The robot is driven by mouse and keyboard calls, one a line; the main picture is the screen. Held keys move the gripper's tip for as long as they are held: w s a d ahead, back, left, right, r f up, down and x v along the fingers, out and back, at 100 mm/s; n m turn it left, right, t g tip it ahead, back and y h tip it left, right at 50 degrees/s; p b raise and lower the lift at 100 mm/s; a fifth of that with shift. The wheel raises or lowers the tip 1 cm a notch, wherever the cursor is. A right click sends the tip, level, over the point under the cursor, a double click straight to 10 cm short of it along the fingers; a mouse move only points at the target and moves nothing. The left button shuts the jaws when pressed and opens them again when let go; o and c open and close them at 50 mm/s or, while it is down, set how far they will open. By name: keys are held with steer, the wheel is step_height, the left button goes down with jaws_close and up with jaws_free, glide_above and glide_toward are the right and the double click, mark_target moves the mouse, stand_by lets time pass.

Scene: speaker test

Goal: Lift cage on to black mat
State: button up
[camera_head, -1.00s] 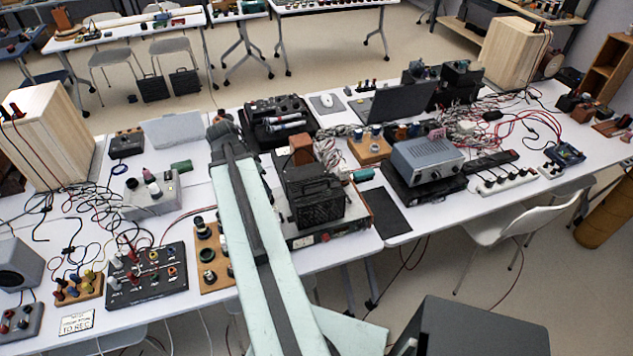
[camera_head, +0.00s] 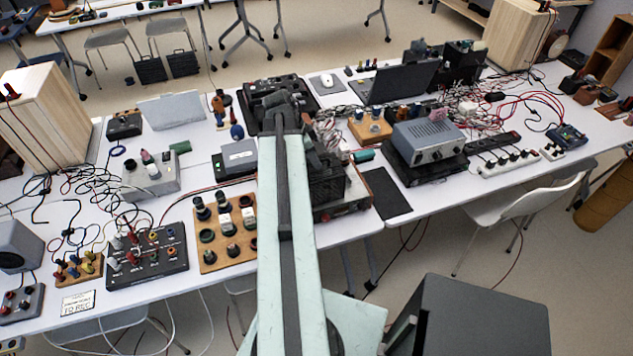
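The black cage (camera_head: 327,186) shows just right of my arm, on top of a grey equipment box (camera_head: 357,190); my arm hides its left part. The black mat (camera_head: 386,193) lies flat and bare on the white table, to the right of that box and near the front edge. My gripper (camera_head: 277,104) is at the far end of my pale green arm, left of and beyond the cage in the picture. Its fingers are dark and cannot be made out, and I see nothing held.
A grey metal instrument (camera_head: 428,142) on a black base stands right of the mat. A laptop (camera_head: 398,84) and tangled cables lie behind. A wooden terminal board (camera_head: 226,231) is left of my arm. A white chair (camera_head: 527,207) stands in front at right.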

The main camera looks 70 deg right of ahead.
steer(key=b+x, duration=0.1)
steer(key=x, duration=0.1)
steer(key=shift+f, duration=0.4)
steer(key=shift+r, duration=0.2)
jaws_close()
stand_by(0.8)
